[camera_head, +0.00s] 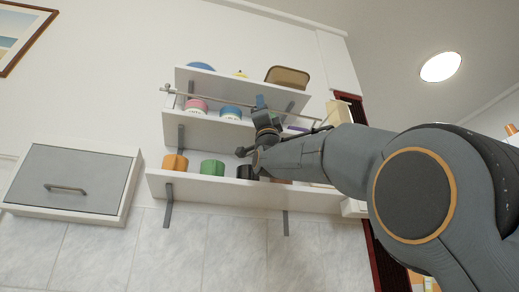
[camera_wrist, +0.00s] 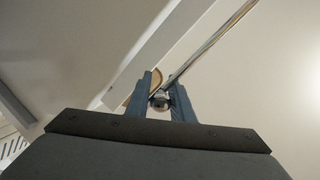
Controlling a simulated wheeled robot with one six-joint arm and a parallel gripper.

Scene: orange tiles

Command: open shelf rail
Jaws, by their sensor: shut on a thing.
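The shelf rail (camera_head: 212,98) is a thin metal bar running in front of the middle shelf (camera_head: 217,127), above its board. It also shows in the wrist view (camera_wrist: 213,42), rising to the upper right from my fingers. My gripper (camera_head: 260,103) is at the rail, towards the right part of the shelf. In the wrist view my gripper's two fingers (camera_wrist: 160,98) are shut on the rail, with a small round metal part showing between them. My arm hides the right part of the shelves and part of the rail.
A top shelf (camera_head: 240,87) holds a blue item and a brown tray-like item (camera_head: 287,77). Pink (camera_head: 196,106) and blue (camera_head: 231,112) containers stand behind the rail. The lower shelf holds orange, green (camera_head: 212,167) and black cups. A grey-door cabinet (camera_head: 75,180) hangs at left.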

